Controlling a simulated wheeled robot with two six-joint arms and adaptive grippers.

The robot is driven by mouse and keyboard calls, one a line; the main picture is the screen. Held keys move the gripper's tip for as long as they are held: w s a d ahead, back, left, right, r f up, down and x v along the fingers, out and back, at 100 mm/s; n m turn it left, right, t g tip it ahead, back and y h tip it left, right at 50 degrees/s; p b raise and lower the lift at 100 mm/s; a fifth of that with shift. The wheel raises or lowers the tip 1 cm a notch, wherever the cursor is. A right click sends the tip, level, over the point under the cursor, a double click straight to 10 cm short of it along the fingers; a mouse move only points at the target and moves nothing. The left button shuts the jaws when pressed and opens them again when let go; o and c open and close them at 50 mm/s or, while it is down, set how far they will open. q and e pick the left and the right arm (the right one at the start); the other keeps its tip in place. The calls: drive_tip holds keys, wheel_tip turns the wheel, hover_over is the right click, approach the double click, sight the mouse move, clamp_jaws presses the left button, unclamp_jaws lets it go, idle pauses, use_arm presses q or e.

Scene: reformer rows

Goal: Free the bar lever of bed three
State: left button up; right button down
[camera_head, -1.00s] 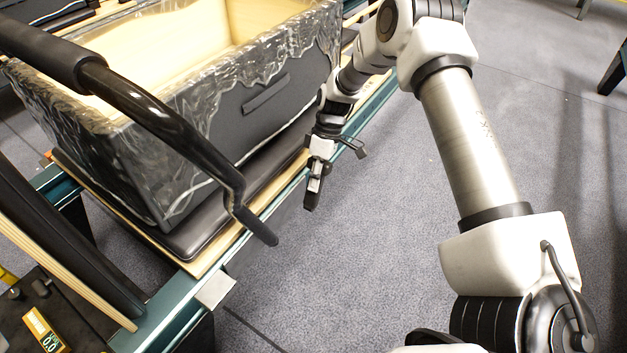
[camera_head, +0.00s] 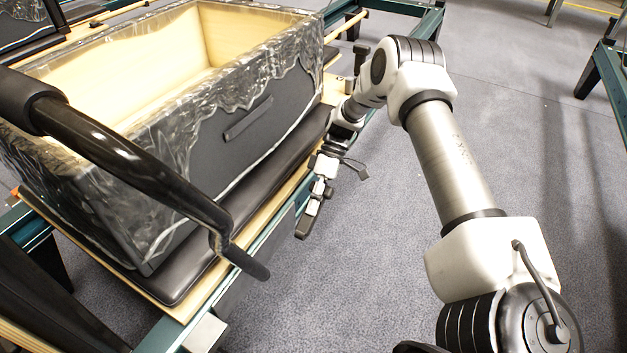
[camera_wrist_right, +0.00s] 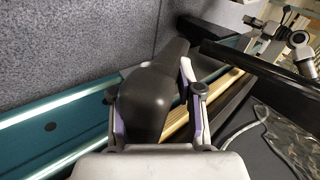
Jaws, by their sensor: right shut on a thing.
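My right gripper (camera_head: 310,212) hangs just outside the teal side rail (camera_head: 265,240) of the bed. In the right wrist view its two fingers (camera_wrist_right: 150,82) are on either side of a dark, tapered grip (camera_wrist_right: 150,100), which I take to be the bar lever. The gripper is shut on it. In the head view the lever is small and mostly hidden by the fingers. The black padded bar (camera_head: 130,165) crosses above the bed, and its bent end is left of my gripper, apart from it. My left gripper is out of view. No bed number is legible.
A film-wrapped open box (camera_head: 190,160) stands on the bed's black padded carriage (camera_head: 190,280), close to my right arm. Grey carpet (camera_head: 350,290) is clear to the right of the rail. Another teal frame (camera_head: 610,85) stands at the far right.

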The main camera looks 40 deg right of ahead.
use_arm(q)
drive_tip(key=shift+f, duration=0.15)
use_arm(e)
drive_tip(key=shift+s+d+f, duration=0.1)
drive_tip(key=shift+s+f, duration=0.1)
drive_tip(key=shift+f, duration=0.3)
drive_tip(key=c, duration=1.1)
unclamp_jaws()
drive_tip(key=shift+f, duration=0.15)
drive_tip(key=shift+w, duration=0.1)
drive_tip(key=shift+r, duration=0.25)
drive_tip(key=shift+w+d+r, duration=0.15)
drive_tip(key=shift+d+r, duration=0.05)
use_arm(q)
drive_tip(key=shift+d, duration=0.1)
use_arm(e)
drive_tip(key=v, duration=1.1)
drive_tip(key=shift+d, duration=0.3)
